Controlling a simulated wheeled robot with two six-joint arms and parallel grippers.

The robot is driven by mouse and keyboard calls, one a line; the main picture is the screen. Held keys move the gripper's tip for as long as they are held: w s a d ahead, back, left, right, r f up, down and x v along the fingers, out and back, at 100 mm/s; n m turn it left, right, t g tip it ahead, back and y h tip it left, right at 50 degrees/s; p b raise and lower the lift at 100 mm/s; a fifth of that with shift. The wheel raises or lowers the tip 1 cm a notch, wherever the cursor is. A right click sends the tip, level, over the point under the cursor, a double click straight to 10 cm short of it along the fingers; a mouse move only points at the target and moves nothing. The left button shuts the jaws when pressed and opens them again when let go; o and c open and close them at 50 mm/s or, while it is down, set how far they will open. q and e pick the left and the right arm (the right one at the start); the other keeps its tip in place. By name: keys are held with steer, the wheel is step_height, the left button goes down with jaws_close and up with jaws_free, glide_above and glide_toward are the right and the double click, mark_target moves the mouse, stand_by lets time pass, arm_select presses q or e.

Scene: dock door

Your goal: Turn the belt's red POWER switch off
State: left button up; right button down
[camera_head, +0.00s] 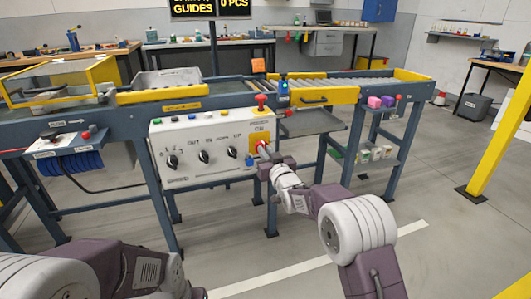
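The white control panel (190,150) hangs on the front of the belt, with several black knobs and a yellow plate (259,135) at its right end. A small red part, apparently the red switch (261,143), shows on the yellow plate, mostly hidden by my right gripper (264,152). The gripper's tips are at or very close to this red part; contact and finger opening are too small to make out. The switch's position cannot be read. My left arm is at the bottom left, with its gripper out of view.
A red-topped knob (261,101) stands above the panel's right end. A blue button (249,160) sits beside my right gripper. The conveyor belt (190,104) runs behind the panel. A yellow post (500,130) stands at the right. The floor in front is clear.

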steer(key=m+p, duration=0.2)
steer(key=m, duration=0.4)
steer(key=m+p, duration=0.3)
steer(key=m, duration=0.3)
steer(key=m+p, duration=0.3)
steer(key=m, duration=0.2)
steer(key=shift+d+f+m, duration=0.25)
steer(key=shift+f+m, duration=0.05)
steer(key=shift+m, duration=0.1)
stand_by(0.4)
steer(key=c, duration=1.5)
jaws_free()
steer(key=shift+o, duration=0.2)
